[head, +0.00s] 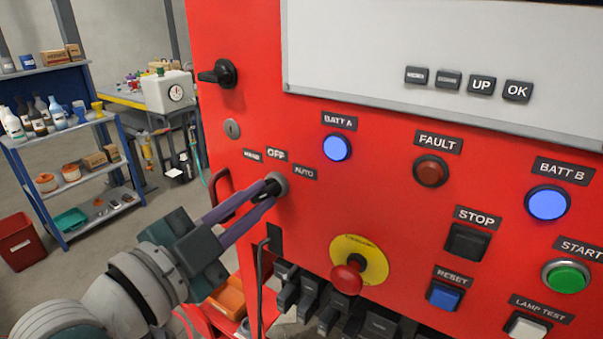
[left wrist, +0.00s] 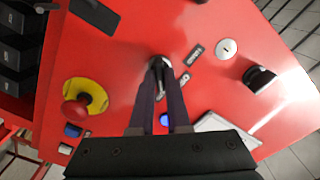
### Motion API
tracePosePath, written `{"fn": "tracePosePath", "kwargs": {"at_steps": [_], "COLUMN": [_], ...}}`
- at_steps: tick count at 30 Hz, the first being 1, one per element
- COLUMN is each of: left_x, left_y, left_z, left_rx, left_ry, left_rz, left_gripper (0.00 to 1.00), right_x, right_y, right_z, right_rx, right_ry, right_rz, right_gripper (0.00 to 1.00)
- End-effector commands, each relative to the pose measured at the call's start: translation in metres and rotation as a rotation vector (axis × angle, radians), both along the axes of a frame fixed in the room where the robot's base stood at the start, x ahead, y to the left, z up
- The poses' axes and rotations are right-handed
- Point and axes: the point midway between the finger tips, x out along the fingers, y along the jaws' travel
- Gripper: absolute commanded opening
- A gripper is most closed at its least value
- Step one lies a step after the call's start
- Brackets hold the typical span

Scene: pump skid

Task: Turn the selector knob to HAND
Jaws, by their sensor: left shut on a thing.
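The selector knob (head: 277,184) is on the red panel below the labels HAND (head: 252,155), OFF (head: 276,154) and AUTO (head: 305,172). The HAND label is small and hard to read. My left gripper (head: 268,190) comes in from the left with its two fingers closed on the knob. In the left wrist view the fingertips (left wrist: 160,68) meet at the knob, against the panel. The fingers cover most of the knob, so I cannot tell where its pointer stands. My right gripper is not in view.
A black rotary handle (head: 218,73) and a keylock (head: 232,129) are above left on the panel. A red emergency stop (head: 347,277) on a yellow disc sits to the lower right. Lit blue BATT A (head: 337,147) is close by. A shelf (head: 75,170) stands behind at left.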

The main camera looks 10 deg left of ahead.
Motion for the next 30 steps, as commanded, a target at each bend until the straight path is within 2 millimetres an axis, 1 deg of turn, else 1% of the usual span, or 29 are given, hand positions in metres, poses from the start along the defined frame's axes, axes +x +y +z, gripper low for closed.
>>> {"fn": "tracePosePath", "kwargs": {"at_steps": [8,14,20,30], "left_x": [-0.0001,-0.0002,0.0,-0.0002], "left_y": [0.0,-0.0001,0.0,0.0], "left_z": [0.0,-0.0002,-0.0004,-0.0005], "left_rx": [-0.014,-0.083,-0.22,-0.522], "left_ry": [0.005,0.03,0.08,0.189], "left_rz": [0.0,0.0,0.001,0.0], "left_gripper": [0.0,0.0,0.0,0.0], "right_x": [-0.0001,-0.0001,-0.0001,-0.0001], "right_y": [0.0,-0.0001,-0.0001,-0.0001], "right_z": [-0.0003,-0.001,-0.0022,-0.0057], "right_rx": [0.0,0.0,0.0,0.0], "right_ry": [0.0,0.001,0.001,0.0], "right_rz": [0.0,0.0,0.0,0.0], "right_gripper": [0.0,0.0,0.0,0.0]}}
